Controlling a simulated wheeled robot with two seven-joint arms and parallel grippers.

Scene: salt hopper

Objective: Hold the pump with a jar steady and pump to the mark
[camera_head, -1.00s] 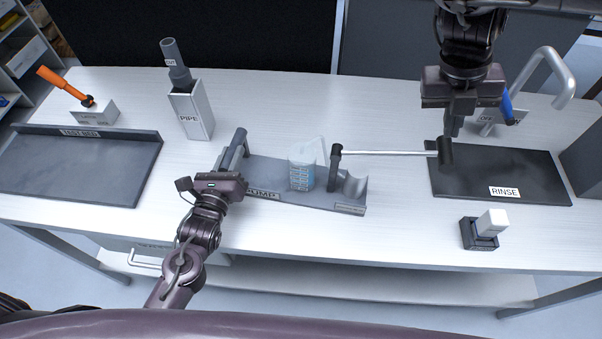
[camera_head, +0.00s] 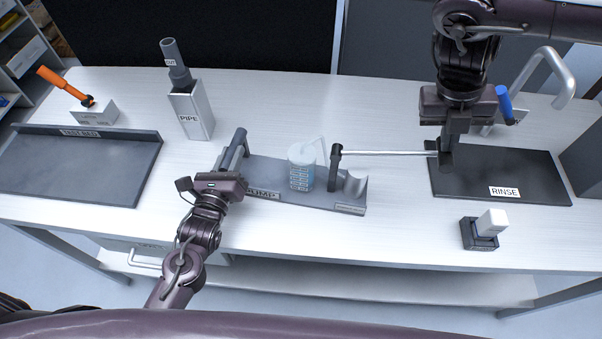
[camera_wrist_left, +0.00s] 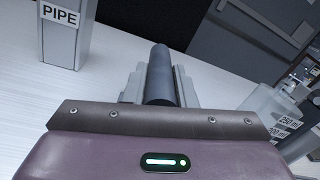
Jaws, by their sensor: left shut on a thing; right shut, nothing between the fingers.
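The pump (camera_head: 335,203) is a grey base board labelled PUMP on the table. A clear jar (camera_head: 301,170) with volume marks and bluish liquid stands upright on it. My left gripper (camera_head: 232,160) is shut on the dark cylindrical grip (camera_wrist_left: 161,75) at the pump's left end. The pump's long pale lever (camera_head: 385,153) reaches right from a dark post, to a dark knob (camera_head: 446,157). My right gripper (camera_head: 450,145) is shut and empty, its fingertips at the knob; I cannot tell whether they touch. The jar's marks partly show in the left wrist view (camera_wrist_left: 284,116).
A PIPE holder (camera_head: 190,110) stands behind the pump. A dark RINSE mat (camera_head: 530,175) with a tap (camera_head: 550,70) behind it is at right. A small block in a dark holder (camera_head: 480,236) sits near the front edge. A dark tray (camera_head: 70,170) lies at left.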

